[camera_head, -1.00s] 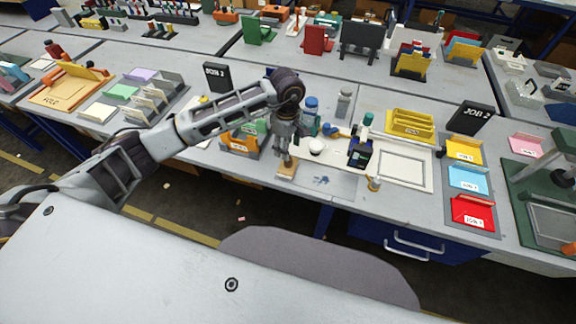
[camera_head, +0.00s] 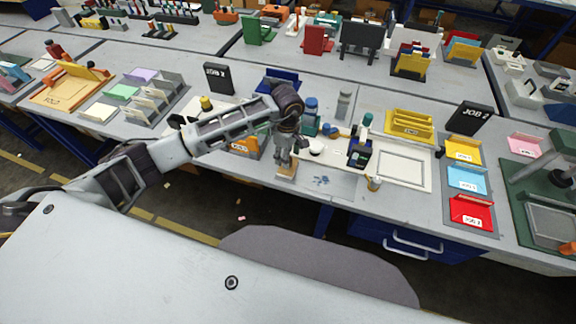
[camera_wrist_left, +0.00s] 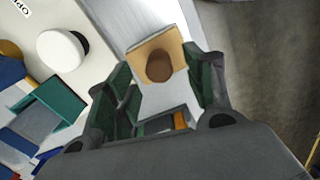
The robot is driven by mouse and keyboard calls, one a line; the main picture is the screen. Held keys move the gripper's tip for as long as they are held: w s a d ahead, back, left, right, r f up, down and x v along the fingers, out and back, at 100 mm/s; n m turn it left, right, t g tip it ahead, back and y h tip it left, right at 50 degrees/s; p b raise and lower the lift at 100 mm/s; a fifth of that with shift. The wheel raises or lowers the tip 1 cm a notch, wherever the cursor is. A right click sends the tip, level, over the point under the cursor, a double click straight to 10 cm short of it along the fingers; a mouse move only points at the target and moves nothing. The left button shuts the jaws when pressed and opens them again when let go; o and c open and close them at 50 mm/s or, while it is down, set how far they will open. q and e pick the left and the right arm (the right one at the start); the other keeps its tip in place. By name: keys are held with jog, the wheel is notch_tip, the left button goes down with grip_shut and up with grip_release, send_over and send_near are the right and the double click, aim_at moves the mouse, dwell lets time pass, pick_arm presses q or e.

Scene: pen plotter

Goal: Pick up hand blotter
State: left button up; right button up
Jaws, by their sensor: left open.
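The hand blotter (camera_head: 287,171) is a small light-wood block at the front edge of the bench. In the left wrist view the blotter (camera_wrist_left: 145,47) shows from above with a round brown knob on top. My left gripper (camera_head: 283,163) points down right over it. In the wrist view the open fingers (camera_wrist_left: 168,75) stand on either side of the knob, with a gap around it; I cannot tell their exact height. The gripper hides part of the blotter in the head view. My right gripper is not in view.
A grey plate with blue smudges (camera_head: 322,181) lies right of the blotter. A white round-topped item (camera_wrist_left: 60,50) stands close by in the wrist view. An orange holder (camera_head: 243,146) is left.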

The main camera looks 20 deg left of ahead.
pick_arm(q)
jog(key=shift+f, duration=1.65)
jog(key=c, duration=1.1)
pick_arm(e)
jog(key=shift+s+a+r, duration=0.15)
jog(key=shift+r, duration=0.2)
